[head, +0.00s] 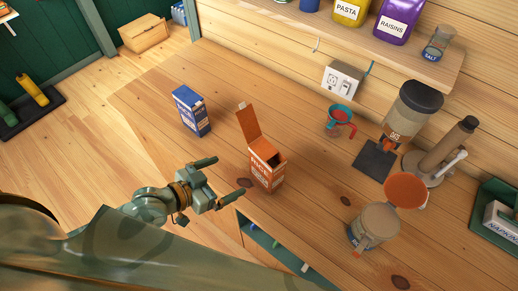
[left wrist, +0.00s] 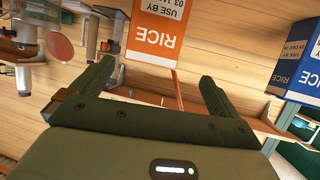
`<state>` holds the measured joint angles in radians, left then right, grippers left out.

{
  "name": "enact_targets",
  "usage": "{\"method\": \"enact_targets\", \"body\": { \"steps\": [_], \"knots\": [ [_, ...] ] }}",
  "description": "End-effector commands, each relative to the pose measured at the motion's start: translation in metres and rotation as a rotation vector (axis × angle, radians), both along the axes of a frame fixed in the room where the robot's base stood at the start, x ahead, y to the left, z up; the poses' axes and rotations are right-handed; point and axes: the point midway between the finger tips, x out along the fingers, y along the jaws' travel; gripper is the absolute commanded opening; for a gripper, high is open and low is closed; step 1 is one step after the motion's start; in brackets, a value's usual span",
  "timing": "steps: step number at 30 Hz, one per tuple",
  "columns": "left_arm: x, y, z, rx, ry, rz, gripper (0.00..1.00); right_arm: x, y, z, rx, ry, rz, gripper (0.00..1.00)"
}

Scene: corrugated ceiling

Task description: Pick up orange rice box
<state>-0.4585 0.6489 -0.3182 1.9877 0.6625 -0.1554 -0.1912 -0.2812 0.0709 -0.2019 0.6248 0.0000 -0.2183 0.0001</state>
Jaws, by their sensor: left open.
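The orange rice box (head: 265,166) stands upright on the wooden counter in the head view, its top flap open. In the left wrist view the rice box (left wrist: 156,30) shows upside down at the top, beyond the fingertips. My left gripper (head: 229,179) is open, just left of the box and pointing toward it. Its two fingers (left wrist: 155,75) show in the left wrist view with nothing between them but the view of the box and counter. My right gripper is not in view.
A blue box (head: 191,111) stands behind and left of the rice box; it also shows in the left wrist view (left wrist: 297,60). The counter's front edge is close to my arm.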

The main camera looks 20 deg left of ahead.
Motion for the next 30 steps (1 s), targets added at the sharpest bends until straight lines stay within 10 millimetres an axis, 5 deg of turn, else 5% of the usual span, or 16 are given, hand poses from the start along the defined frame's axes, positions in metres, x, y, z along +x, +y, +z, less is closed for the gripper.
{"method": "enact_targets", "body": {
  "steps": [8, 18, 30],
  "knots": [
    [0.053, -0.031, -0.026, 0.004, -0.004, 0.001, 1.00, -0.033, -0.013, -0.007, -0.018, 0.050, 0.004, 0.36],
    [0.086, -0.052, -0.041, 0.007, -0.002, -0.001, 1.00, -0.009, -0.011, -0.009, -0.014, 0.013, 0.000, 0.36],
    [0.125, -0.076, -0.054, 0.010, -0.001, -0.001, 1.00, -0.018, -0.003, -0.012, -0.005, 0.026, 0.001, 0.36]
  ]
}}
